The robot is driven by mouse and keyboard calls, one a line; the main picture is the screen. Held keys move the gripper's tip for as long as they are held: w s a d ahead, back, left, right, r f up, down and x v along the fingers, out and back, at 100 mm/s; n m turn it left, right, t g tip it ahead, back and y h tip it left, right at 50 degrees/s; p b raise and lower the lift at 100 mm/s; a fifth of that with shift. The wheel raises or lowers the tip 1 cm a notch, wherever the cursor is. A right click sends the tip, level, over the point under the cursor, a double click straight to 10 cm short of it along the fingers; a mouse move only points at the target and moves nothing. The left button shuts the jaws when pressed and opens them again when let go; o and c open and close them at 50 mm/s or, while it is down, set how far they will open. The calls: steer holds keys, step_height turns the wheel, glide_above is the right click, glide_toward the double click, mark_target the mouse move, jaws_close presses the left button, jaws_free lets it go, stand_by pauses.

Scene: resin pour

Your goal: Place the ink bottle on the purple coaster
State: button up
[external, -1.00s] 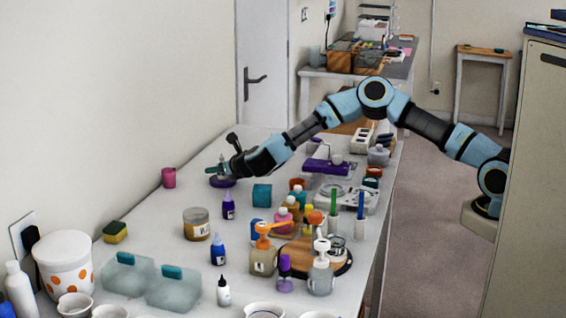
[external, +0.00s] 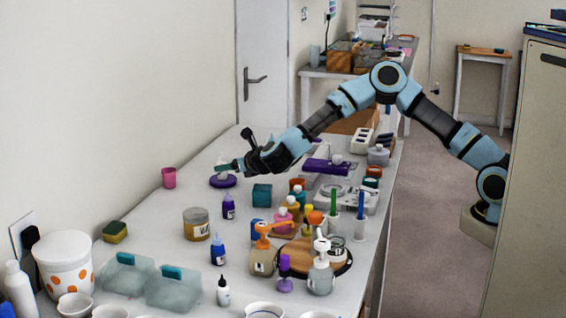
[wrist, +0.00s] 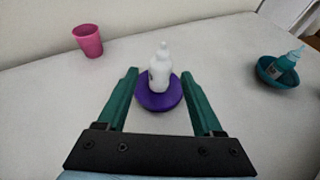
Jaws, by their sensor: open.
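A white bottle with a narrow tip (wrist: 160,68), apparently the ink bottle, stands upright on the round purple coaster (wrist: 158,100) in the wrist view. The coaster also shows in the external view (external: 222,182), where the bottle is faint against the pale table. My gripper (wrist: 159,73) is open, with its green fingers apart to the left and right of the bottle and visible gaps on both sides.
A pink cup (wrist: 88,41) stands to the left of the coaster. A teal bowl (wrist: 278,73) with a teal bottle (wrist: 287,60) in it is at the right. A teal block (external: 262,195) and a purple bottle (external: 229,207) stand nearer the camera. The table around the coaster is clear.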

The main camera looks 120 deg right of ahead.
steer(key=shift+b+v, duration=0.35)
steer(key=shift+v, duration=1.95)
